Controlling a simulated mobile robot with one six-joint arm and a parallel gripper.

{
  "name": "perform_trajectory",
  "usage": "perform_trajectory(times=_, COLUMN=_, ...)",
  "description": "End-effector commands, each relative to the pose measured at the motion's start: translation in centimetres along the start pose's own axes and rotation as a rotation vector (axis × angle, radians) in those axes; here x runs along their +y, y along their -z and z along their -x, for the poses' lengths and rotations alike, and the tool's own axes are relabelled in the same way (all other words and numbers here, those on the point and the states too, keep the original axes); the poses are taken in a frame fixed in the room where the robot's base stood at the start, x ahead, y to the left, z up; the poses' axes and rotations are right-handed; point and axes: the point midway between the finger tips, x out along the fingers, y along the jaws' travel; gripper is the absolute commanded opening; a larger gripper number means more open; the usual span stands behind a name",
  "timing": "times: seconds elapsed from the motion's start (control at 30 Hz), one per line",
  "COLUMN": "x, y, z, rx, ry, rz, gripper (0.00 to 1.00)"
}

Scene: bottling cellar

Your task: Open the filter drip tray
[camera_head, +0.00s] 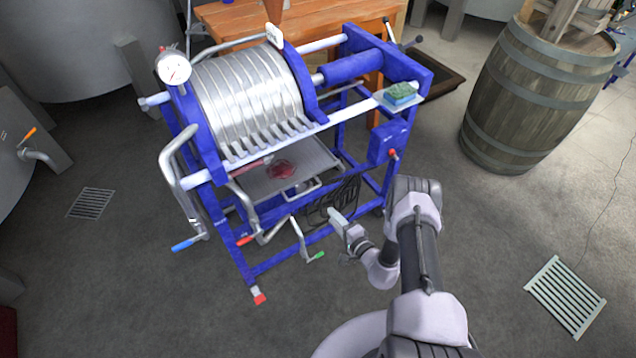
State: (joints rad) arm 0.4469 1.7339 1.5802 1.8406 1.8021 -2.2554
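The filter drip tray (259,184) is a shallow grey metal tray under the filter plates of the blue-framed press. A dark red puddle (281,170) lies in it, and a small silver handle (303,189) is on its front edge. How far the tray is slid out, I cannot tell. My gripper (334,214) is low in front of the press, below and to the right of the handle and apart from it in the picture. Its fingers are small and seen from behind, so their opening does not show. I see nothing held in it.
The press (355,75) carries a pressure gauge (173,68) and a green-and-blue sponge (400,93). Bent pipes with coloured valve levers (183,244) stick out at its front left. A dark coiled hose (335,192) hangs beside my gripper.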

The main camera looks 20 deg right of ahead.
Motion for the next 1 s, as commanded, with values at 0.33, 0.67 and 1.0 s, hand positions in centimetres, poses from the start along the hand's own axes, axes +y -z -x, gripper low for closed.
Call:
perform_trajectory(times=0.33, x=0.5, y=-0.3, z=-9.4, rx=-0.007, ry=0.004, rz=0.004, gripper=0.33)
perform_trajectory(times=0.67, x=0.2, y=-0.3, z=-16.2, rx=-0.007, ry=0.001, rz=0.002, gripper=0.33)
perform_trajectory(times=1.0, x=-0.1, y=-0.3, z=-17.0, rx=-0.006, ry=0.0, rz=0.0, gripper=0.33)
